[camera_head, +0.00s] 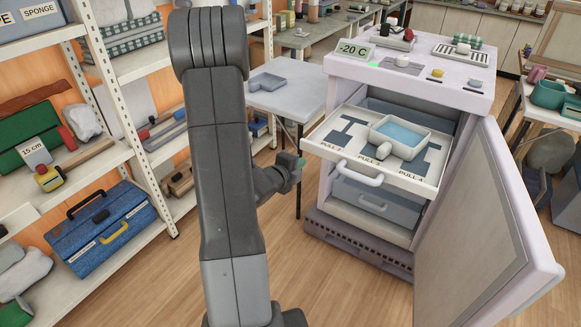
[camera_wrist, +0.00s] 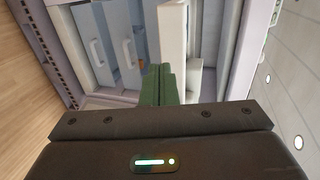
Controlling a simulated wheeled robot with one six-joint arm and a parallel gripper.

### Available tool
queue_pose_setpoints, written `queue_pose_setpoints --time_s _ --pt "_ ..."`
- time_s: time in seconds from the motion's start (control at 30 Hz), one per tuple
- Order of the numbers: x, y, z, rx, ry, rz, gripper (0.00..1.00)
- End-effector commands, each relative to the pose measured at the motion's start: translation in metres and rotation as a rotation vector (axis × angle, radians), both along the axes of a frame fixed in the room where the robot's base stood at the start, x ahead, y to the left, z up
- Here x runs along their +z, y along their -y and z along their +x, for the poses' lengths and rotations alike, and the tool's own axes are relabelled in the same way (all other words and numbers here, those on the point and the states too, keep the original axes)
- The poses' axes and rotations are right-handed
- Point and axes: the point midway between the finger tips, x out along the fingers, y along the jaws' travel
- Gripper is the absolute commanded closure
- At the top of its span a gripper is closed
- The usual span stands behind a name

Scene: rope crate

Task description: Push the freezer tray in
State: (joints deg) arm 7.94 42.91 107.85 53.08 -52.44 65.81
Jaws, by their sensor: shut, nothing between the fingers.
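The freezer tray (camera_head: 327,145) is a white drawer, pulled well out of the open freezer (camera_head: 319,200). Its front carries a pale handle (camera_head: 360,174), and a pale dish with blue contents (camera_head: 399,136) sits in it. In the wrist view the tray (camera_wrist: 172,45) shows nearly edge-on, just beyond my fingertips. My gripper (camera_head: 299,163) is shut and empty, left of the tray's front. Its dark green fingers show close together in the wrist view (camera_wrist: 158,72). I cannot tell whether they touch the tray.
The freezer door (camera_head: 482,225) stands wide open at the right. A lower drawer (camera_head: 372,190) is inside, below the tray. A grey side table (camera_head: 285,95) stands behind my gripper. Shelves with a blue toolbox (camera_head: 103,230) are at the left. Wooden floor is clear before the freezer.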

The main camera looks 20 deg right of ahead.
Motion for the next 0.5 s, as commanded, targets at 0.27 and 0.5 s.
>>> queue_pose_setpoints --time_s 0.27,0.5 --pt "-0.007 0.037 0.031 -0.001 0.0 0.001 1.0" --pt "-0.008 0.048 0.042 0.001 0.0 0.001 1.0"
